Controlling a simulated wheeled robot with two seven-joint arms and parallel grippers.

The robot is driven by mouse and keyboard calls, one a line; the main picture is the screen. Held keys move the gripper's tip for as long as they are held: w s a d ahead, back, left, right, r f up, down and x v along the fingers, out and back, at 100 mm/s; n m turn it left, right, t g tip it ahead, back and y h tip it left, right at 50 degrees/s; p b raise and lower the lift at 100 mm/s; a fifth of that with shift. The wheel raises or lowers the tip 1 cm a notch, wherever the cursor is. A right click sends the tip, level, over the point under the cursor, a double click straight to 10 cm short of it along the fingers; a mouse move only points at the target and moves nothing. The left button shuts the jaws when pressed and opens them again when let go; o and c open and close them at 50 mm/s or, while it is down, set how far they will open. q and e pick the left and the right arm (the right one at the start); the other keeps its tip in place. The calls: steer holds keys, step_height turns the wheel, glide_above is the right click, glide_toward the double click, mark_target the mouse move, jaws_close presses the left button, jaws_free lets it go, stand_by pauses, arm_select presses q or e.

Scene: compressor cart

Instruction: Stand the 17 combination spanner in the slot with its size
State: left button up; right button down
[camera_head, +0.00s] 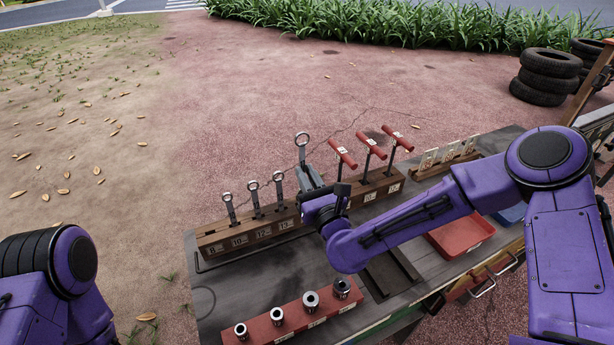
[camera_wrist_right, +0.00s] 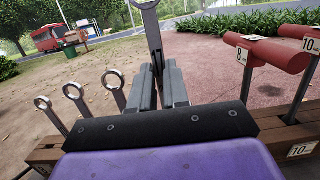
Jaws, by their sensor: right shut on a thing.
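My right gripper (camera_head: 309,180) is shut on a grey combination spanner (camera_head: 302,146), held upright with its ring end up. The spanner also shows in the right wrist view (camera_wrist_right: 151,25), between the two fingers (camera_wrist_right: 160,85). It is above or at the right part of the wooden spanner rack (camera_head: 222,242). The gripper hides its lower end, so I cannot tell whether it is in a slot. Three smaller spanners (camera_head: 254,198) stand in the rack to the left, above white size labels. The label below the held spanner is hidden. Only part of my left arm shows, without its gripper.
Red T-handle tools (camera_head: 371,145) stand in a wooden block (camera_head: 378,190) just right of the gripper. A red socket rail (camera_head: 296,320) lies nearer on the cart top (camera_head: 215,285). A red tray (camera_head: 438,240) and a holder with pale cards (camera_head: 445,160) are to the right.

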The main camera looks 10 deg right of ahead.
stand_by(0.7)
steer(key=shift+b, duration=0.3)
steer(key=shift+f, duration=0.1)
steer(key=shift+f+b, duration=0.35)
steer(key=shift+b, duration=0.1)
steer(key=shift+f+b, duration=1.45)
steer(key=shift+f, duration=0.1)
